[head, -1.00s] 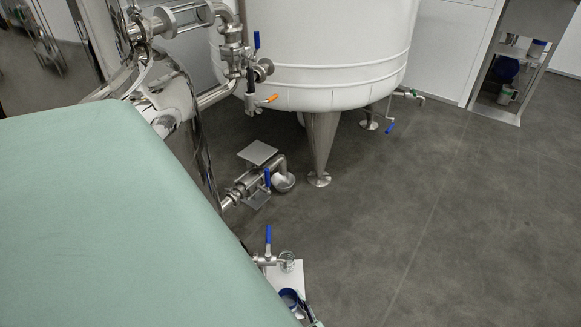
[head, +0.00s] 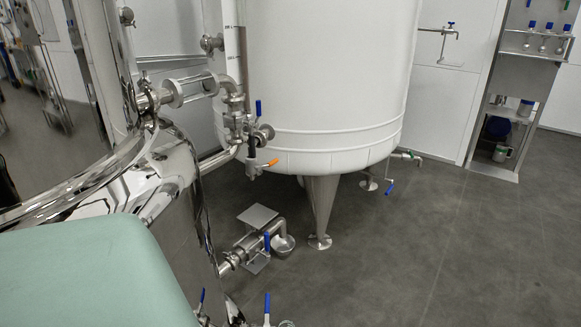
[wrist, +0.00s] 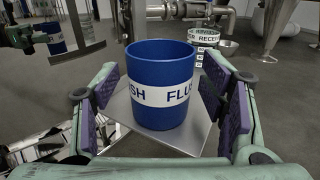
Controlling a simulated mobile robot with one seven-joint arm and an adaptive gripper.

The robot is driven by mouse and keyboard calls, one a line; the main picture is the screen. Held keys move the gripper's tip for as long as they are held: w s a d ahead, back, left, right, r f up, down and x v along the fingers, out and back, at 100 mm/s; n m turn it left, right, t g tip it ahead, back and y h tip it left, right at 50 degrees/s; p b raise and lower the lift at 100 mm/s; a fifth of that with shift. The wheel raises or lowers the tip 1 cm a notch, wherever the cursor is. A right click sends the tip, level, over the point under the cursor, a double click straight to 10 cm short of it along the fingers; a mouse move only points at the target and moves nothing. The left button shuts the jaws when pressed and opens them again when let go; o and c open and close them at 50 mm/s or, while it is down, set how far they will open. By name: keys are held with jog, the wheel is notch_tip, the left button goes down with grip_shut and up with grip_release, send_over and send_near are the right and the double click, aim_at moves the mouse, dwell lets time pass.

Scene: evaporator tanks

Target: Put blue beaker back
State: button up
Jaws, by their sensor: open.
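The blue beaker (wrist: 160,88) stands upright on a metal plate (wrist: 190,140) in the wrist view, with a white band whose visible letters read "SH" and "FLUS". My gripper (wrist: 158,100) is open, with one padded finger on each side of the beaker. A gap shows on both sides, so the fingers do not appear to touch it. In the head view the beaker and gripper are not seen; the lower left is covered by a pale green part of my own arm.
A polished steel vessel (head: 175,200) stands at the left, with valves and pipes. A white tank (head: 320,90) stands on metal legs. A shelf rack (head: 500,110) at the right holds bottles and containers. A labelled container (wrist: 206,40) stands behind the beaker. Open floor (head: 430,240) lies at the right.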

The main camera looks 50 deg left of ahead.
jog(key=s+d, duration=0.1)
jog(key=d, duration=1)
jog(key=shift+d, duration=0.4)
